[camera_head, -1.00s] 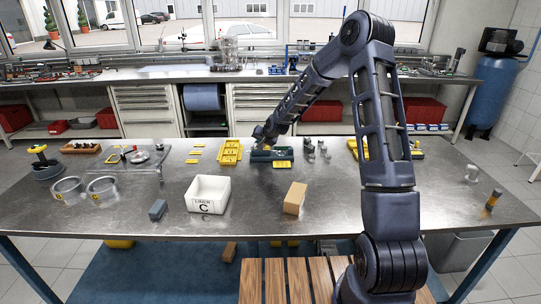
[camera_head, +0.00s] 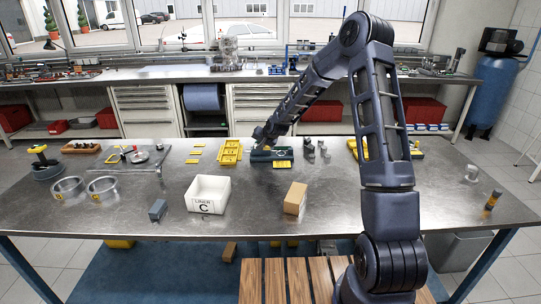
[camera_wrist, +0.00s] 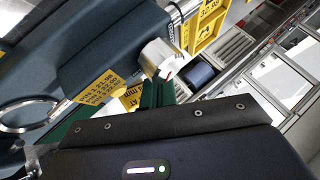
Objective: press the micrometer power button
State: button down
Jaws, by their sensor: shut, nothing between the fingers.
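The micrometer station is a dark green unit (camera_head: 262,156) at the back middle of the steel table in the head view, with a yellow tag (camera_head: 282,164) in front of it. In the wrist view a large dark teal body (camera_wrist: 100,45) fills the upper left, apparently part of this unit. A pale, many-sided block (camera_wrist: 163,58) lies just past my fingertips; I cannot tell whether they touch it. My gripper (camera_wrist: 160,90) has its green fingers together and empty. In the head view my gripper (camera_head: 261,143) is at the unit, small and partly hidden. I cannot make out the power button.
A yellow tray (camera_head: 230,153) stands just left of the unit, and small metal parts (camera_head: 309,149) stand right of it. A white bin (camera_head: 207,194) and a tan block (camera_head: 295,198) are nearer the front. The table's front middle is otherwise mostly clear.

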jog(key=shift+f, duration=0.25)
jog(key=shift+r, duration=0.45)
dwell(0.4)
notch_tip(320, 180, up, 6)
dwell(0.7)
